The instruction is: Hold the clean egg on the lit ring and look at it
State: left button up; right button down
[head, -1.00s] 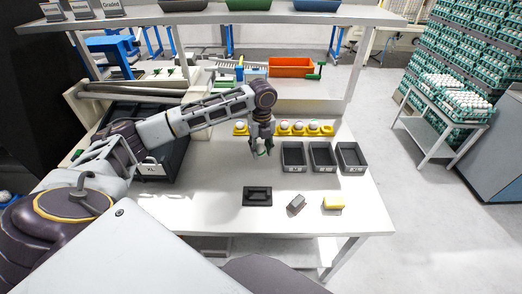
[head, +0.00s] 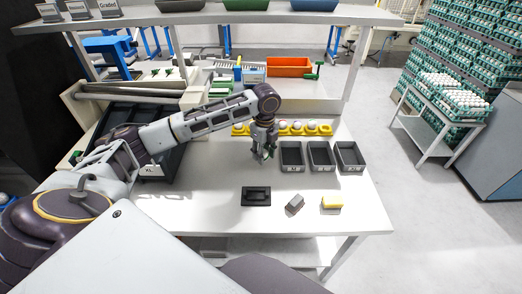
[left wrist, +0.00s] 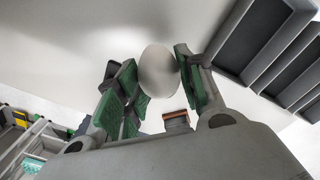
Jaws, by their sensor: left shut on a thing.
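My left gripper (head: 264,155) is shut on a pale egg (left wrist: 158,72). In the left wrist view the egg sits upright between green finger pads, and its surface looks plain and clean. In the head view the gripper hangs over the white table, left of the grey bins, and mostly hides the egg. A flat black block (head: 257,196) with a raised dark part lies on the table, nearer than the gripper. I cannot make out a glowing ring. My right gripper is not in view.
A yellow holder (head: 325,129) with several eggs stands behind the gripper. Three grey bins (head: 292,169) stand to its right. A grey block (head: 295,203) and a yellow sponge-like block (head: 332,203) lie in front. A black XL crate (head: 176,165) is at left.

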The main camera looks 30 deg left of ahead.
pick_arm(q)
jog(key=s+d+n, duration=0.2)
jog(key=d+n, duration=0.2)
jog(key=n, duration=0.6)
jog(key=s+d+f+n, duration=0.1)
jog(key=d+n, duration=0.4)
jog(key=n, duration=0.6)
jog(key=shift+s+d+f, duration=0.3)
jog(key=shift+s, duration=0.05)
jog(key=shift+a, duration=0.1)
